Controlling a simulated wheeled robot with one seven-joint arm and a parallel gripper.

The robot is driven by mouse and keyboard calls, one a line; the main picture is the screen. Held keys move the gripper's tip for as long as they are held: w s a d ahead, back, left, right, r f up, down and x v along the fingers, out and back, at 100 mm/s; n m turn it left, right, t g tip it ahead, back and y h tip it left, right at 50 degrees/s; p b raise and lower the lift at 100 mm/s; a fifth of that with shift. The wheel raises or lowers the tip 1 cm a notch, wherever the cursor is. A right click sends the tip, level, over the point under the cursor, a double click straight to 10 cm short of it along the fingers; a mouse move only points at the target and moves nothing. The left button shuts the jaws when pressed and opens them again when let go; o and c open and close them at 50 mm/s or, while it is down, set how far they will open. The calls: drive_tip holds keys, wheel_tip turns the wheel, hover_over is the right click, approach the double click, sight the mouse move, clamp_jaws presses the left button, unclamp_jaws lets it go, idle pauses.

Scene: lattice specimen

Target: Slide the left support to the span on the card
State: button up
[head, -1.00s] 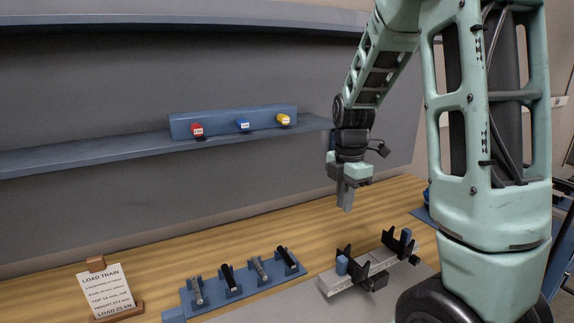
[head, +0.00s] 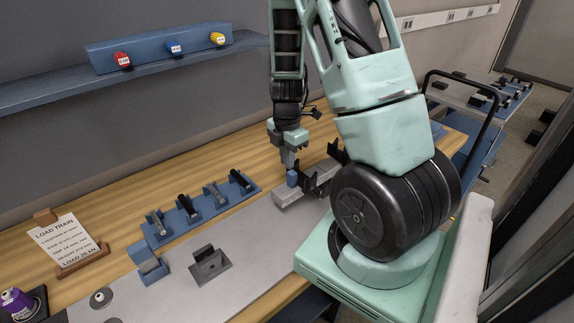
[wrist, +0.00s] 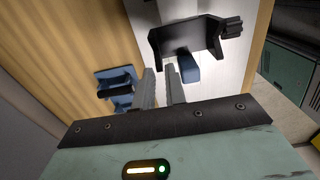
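The left support is a black bracket (head: 309,184) with a blue tab (head: 292,177) on a pale grey rail (head: 285,197). The right support (head: 338,152) is a similar black bracket, partly hidden behind my arm. My gripper (head: 288,163) points down just above the blue tab in the head view. In the wrist view the fingers (wrist: 159,80) stand apart with nothing between them. There the blue tab (wrist: 188,68) lies just right of the right finger, in front of the black bracket (wrist: 188,38). The card (head: 66,241) stands at the left; its small print is mostly unreadable.
A blue rack (head: 160,238) with several dark and grey rollers stands left of the rail. A shelf holds red (head: 122,60), blue (head: 173,48) and yellow (head: 217,39) knobs. A purple can (head: 17,302) stands at the front left. A cart (head: 480,95) is at the right.

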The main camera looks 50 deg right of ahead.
sight(296, 162)
drive_tip(key=shift+f, duration=1.7)
clamp_jaws()
drive_tip(key=shift+d, duration=0.1)
drive_tip(key=shift+s+d+f+b, duration=0.1)
drive_tip(key=shift+d+b, duration=0.1)
drive_tip(key=shift+d, duration=0.2)
drive_tip(key=shift+s+d+b, duration=0.1)
drive_tip(key=shift+d+b, duration=0.05)
drive_tip(key=shift+d, duration=0.25)
drive_tip(key=shift+s+d, duration=0.15)
drive_tip(key=shift+d, duration=0.45)
drive_tip(key=shift+b, duration=0.35)
